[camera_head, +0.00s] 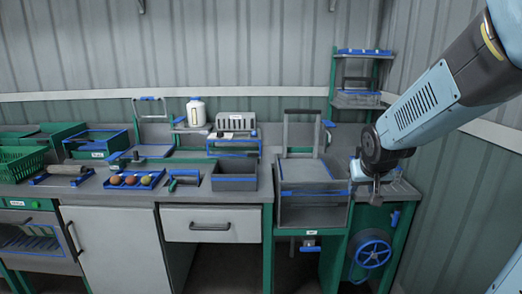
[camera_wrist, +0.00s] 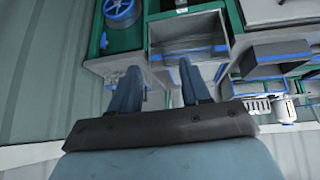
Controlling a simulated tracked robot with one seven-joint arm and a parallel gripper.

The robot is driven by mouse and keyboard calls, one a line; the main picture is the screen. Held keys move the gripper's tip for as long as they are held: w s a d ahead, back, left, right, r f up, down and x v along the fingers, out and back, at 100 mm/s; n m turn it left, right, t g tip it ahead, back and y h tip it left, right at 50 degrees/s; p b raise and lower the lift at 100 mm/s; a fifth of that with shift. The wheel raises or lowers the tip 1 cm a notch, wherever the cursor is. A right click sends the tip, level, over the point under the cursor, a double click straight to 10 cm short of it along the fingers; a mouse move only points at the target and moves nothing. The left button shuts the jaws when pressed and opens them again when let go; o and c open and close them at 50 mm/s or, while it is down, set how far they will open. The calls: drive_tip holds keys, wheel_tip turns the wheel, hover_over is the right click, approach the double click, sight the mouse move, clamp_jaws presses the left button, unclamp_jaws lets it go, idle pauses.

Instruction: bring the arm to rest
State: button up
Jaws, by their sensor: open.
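My arm reaches in from the upper right in the head view. My gripper (camera_head: 374,192) hangs at its end, in front of the right end of the bench. In the wrist view my gripper (camera_wrist: 159,70) has its two blue-grey fingers well apart, with nothing between them. It is open and empty. In the head view the fingers are small and partly hidden by the wrist. The gripper appears beside the right edge of a clear-fronted bin (camera_head: 314,208); whether it touches anything there, I cannot tell.
A blue wheel (camera_head: 373,254) sits below the gripper. A shelf rack (camera_head: 357,100) stands behind, and corrugated walls close in the right side.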

drive_tip(key=s+a+r, duration=0.2)
drive_tip(key=s+r, duration=0.2)
drive_tip(key=s, duration=0.5)
drive_tip(key=s+a+r+g+y, duration=0.1)
drive_tip(key=s+r, duration=0.2)
drive_tip(key=s, duration=0.7)
drive_tip(key=shift+s+a+r+n, duration=0.2)
drive_tip(key=shift+a+r+n, duration=0.15)
drive_tip(key=shift+n, duration=0.05)
